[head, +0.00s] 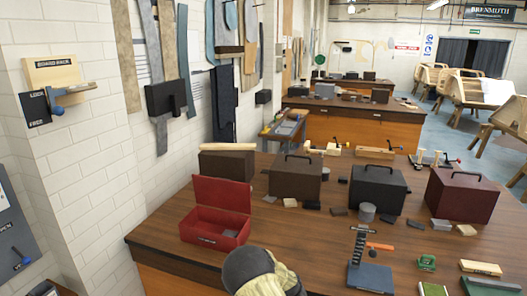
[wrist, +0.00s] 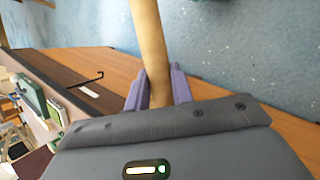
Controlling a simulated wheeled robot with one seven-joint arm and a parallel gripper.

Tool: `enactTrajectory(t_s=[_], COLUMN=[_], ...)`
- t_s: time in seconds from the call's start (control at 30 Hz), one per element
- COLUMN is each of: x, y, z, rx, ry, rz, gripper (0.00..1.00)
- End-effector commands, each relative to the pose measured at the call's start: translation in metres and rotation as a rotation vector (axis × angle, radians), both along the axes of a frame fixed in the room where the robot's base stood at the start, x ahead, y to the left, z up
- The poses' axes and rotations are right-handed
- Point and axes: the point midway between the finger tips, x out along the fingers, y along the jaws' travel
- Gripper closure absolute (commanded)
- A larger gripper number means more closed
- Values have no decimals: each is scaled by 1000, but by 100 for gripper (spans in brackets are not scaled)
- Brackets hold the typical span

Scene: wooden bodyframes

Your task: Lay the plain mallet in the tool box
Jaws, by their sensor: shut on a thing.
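My gripper (wrist: 157,88) shows in the wrist view with its two purple fingers shut on a pale wooden shaft. The shaft looks like the handle of the mallet (wrist: 148,45); it runs up out of the top of the picture, and no mallet head is visible. An open red tool box (head: 213,222) stands on the left part of the wooden bench in the head view, its lid raised at the back. A small grey thing lies inside it. The gripper cannot be made out in the head view, so its distance from the box cannot be told.
Closed boxes in brown (head: 296,177), black (head: 377,190) and dark red (head: 462,194) stand along the bench's back. A blue-based clamp tool (head: 369,276) and small blocks lie in front. Bare bench top (head: 305,235) shows right of the red box.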

Motion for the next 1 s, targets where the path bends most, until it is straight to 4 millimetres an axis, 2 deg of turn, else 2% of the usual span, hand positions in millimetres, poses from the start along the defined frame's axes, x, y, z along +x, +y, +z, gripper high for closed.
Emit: enactTrajectory(t_s=[0.03,0.2,0.53,0.67,0.77,0.9,1.0], x=[0,0,0,-3,-7,-20,-28], y=[0,-1,2,2,1,1,0], z=[-17,-38,-38,-50,-75,-122,-149], rx=[-1,0,0,-2,-4,-5,-3], ry=[1,-1,-2,2,5,6,3], rz=[0,0,4,6,9,7,4], gripper=[100,100,100,100,100,100,100])
